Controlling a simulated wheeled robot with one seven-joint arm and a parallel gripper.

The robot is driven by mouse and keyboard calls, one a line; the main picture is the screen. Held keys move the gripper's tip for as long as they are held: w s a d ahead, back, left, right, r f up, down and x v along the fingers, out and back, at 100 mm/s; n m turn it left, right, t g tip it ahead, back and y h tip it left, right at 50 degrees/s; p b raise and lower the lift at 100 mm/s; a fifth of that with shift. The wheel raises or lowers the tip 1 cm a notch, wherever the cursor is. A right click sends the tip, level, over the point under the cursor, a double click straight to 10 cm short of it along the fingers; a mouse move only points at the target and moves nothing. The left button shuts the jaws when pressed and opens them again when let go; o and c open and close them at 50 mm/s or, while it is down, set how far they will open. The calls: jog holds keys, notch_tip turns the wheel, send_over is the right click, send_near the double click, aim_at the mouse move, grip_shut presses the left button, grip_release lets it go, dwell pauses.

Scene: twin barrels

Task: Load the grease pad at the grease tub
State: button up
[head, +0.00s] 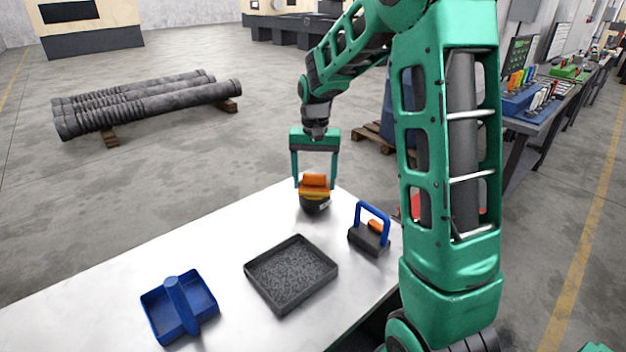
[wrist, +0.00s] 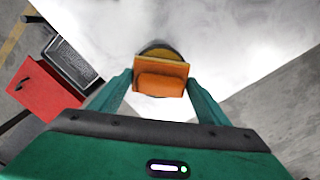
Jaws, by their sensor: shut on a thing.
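My gripper (head: 315,184) points down at the table's far corner, its two green fingers shut on an orange block with a yellowish lower layer, which I take as the grease pad (head: 314,181). In the wrist view the pad (wrist: 160,82) sits between the fingertips. Right below it is a small dark round tub (head: 313,206) with a pale label, apparently the grease tub. Its rim also shows behind the pad in the wrist view (wrist: 157,46). The pad hides the tub's opening, so I cannot tell how deep it sits or whether they touch.
The pale table (head: 120,265) also holds a dark tray of grey grit (head: 290,308), a blue tray with a central bar (head: 180,305), and a dark block with a blue handle (head: 366,240). The table's left part is clear. Ribbed dark pipes (head: 150,103) lie on the floor beyond.

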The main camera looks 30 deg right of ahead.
aim_at(314, 174)
dwell(0.4)
jog(key=shift+r, duration=3.45)
